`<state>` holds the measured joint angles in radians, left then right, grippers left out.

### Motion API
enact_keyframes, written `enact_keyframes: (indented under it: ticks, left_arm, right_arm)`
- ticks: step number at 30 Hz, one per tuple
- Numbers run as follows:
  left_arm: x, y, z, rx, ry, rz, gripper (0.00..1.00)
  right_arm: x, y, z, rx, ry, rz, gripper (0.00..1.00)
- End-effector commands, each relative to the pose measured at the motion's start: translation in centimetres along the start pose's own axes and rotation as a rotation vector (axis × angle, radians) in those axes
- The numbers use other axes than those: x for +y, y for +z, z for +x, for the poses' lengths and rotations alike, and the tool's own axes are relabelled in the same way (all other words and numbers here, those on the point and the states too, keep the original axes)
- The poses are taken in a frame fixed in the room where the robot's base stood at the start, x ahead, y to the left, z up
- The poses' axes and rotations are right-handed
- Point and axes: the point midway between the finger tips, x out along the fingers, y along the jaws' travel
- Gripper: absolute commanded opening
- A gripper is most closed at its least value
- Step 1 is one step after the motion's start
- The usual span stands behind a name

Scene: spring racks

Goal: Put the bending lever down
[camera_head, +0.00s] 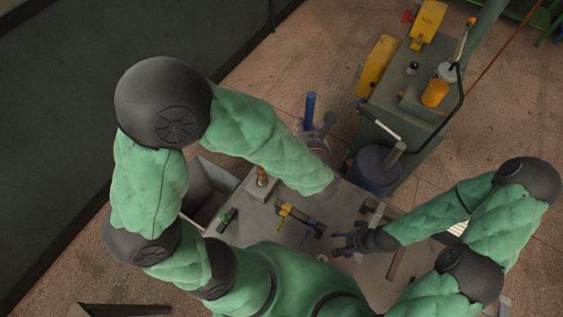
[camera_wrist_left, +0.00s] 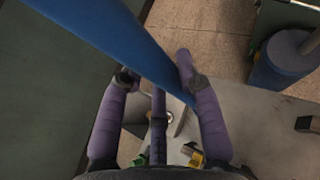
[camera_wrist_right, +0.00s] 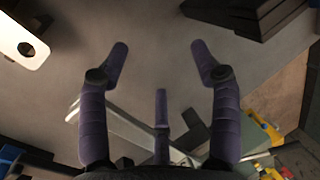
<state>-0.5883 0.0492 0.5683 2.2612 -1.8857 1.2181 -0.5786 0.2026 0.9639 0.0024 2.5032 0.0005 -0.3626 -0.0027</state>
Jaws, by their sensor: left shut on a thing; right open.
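The bending lever shows as a blue bar (camera_wrist_left: 118,38) crossing the left wrist view from the upper left to between my fingers. In the head view a short blue length of it (camera_head: 310,104) stands up beyond my left gripper (camera_head: 318,130). My left gripper, also in the left wrist view (camera_wrist_left: 156,80), is shut on the lever, above the far edge of the grey table (camera_head: 262,218). The lever's other end is out of sight. My right gripper (camera_head: 347,240) is open and empty over the right part of the table; it also shows in the right wrist view (camera_wrist_right: 159,62).
A green machine (camera_head: 405,100) with yellow parts stands behind the table, with a blue cylinder (camera_head: 374,172) at its near side. The table carries a yellow-and-black tool (camera_head: 300,217), a green-handled tool (camera_head: 226,217) and a block with a copper-coloured piece (camera_head: 262,177). A grey bin (camera_head: 203,190) adjoins its left.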

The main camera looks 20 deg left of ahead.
Motion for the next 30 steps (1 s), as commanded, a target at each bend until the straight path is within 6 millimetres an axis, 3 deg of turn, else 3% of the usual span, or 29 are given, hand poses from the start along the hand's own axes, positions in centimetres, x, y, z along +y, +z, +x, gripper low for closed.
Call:
enact_keyframes:
  ticks: [7,11,30]
  left_arm:
    - [0.8,-0.8,-0.3,-0.035,-0.056,0.029,0.0]
    - [1.3,-0.9,0.6,-0.036,-0.057,0.031,0.0]
    - [5.8,-1.8,9.5,-0.033,-0.053,0.033,0.0]
  right_arm:
    - [0.1,0.0,0.3,0.0,0.0,0.0,0.64]
    - [0.1,0.0,0.4,0.0,0.0,0.0,0.64]
    - [0.1,0.0,0.4,0.0,0.0,0.0,0.64]
